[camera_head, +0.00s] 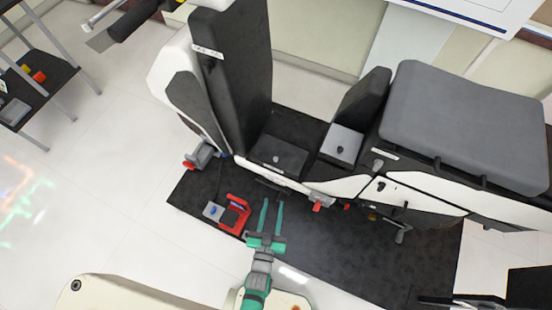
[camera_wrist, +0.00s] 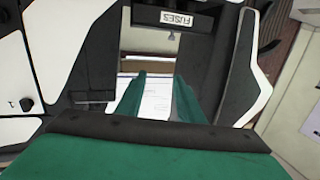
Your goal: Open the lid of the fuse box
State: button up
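A dark box labelled FUSES (camera_wrist: 178,18) is at the top of the wrist view, cut off by the picture's edge. A small grey knob or catch (camera_wrist: 171,37) shows just under the label. I cannot tell from this view whether its lid is shut. I cannot pick the box out with certainty in the head view. My gripper (camera_head: 271,215) has two green fingers held apart with nothing between them, over the black mat in front of the rig. In the wrist view the fingers (camera_wrist: 158,85) point up toward the label, apart from it.
The black and white chassis rig (camera_head: 245,70) has a tall dark upright and a grey seat pad (camera_head: 465,115). A dark shelf (camera_head: 35,95) stands far left; white floor is clear between.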

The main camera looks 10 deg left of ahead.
jog(key=n+y, duration=0.2)
send_near(275, 161)
jog(key=w, duration=0.3)
jog(key=w+a, duration=0.1)
jog(key=w, duration=0.7)
jog(key=shift+a+f, duration=0.25)
jog(key=shift+a, duration=0.15)
jog(key=shift+s+d, duration=0.1)
jog(key=shift+d, duration=0.05)
jog(key=shift+c, duration=0.3)
jog(key=c, duration=0.5)
jog(key=shift+s+a+y, duration=0.1)
jog(key=shift+a+y, duration=0.15)
jog(key=shift+y, duration=0.05)
grip_shut()
